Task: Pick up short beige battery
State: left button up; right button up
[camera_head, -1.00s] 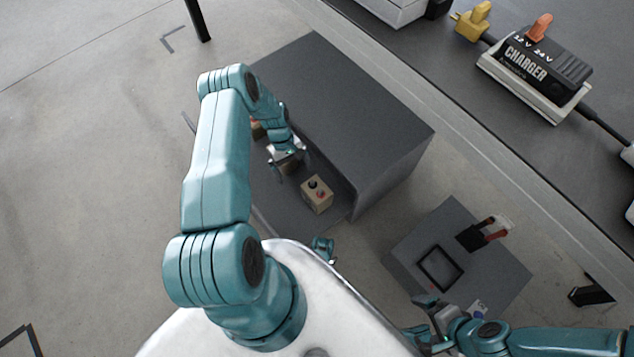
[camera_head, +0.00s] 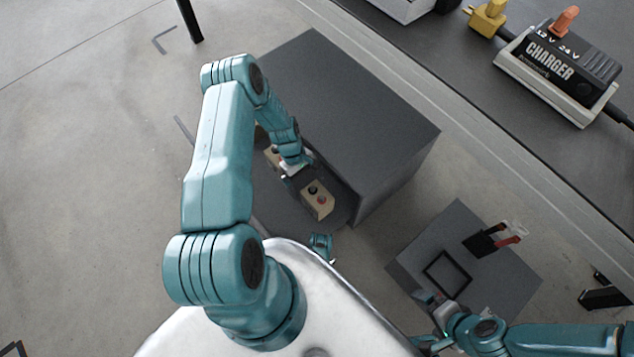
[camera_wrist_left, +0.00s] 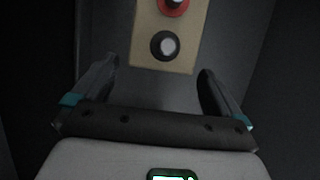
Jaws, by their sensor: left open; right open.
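A short beige battery (camera_head: 317,201) with a black and a red terminal on top stands in the dark grey open-sided box. Another beige battery (camera_head: 272,157) is partly hidden behind my left gripper. My left gripper (camera_head: 293,180) is open beside the nearer battery, on its upper left. In the left wrist view, a beige battery top (camera_wrist_left: 163,38) lies ahead of and between the open fingers of my left gripper (camera_wrist_left: 159,72), with a gap on both sides. My right gripper (camera_head: 428,318) is open and empty by the low grey platform.
The dark grey box (camera_head: 345,110) has a roof and side wall close around my left gripper. The low grey platform (camera_head: 490,265) at right holds a black square frame (camera_head: 446,274) and a black holder with red-handled items (camera_head: 492,240). A charger (camera_head: 558,68) sits on the bench at upper right.

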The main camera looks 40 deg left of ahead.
pick_arm(q)
jog(key=d, duration=0.3)
jog(key=shift+s+d, duration=0.1)
jog(key=shift+d, duration=0.1)
jog(key=shift+b+x, duration=0.75)
jog(key=shift+x, duration=0.5)
jog(key=shift+d+f, duration=0.2)
jog(key=shift+f, duration=0.05)
jog(key=shift+c, duration=0.3)
jog(key=shift+r, duration=0.1)
grip_shut()
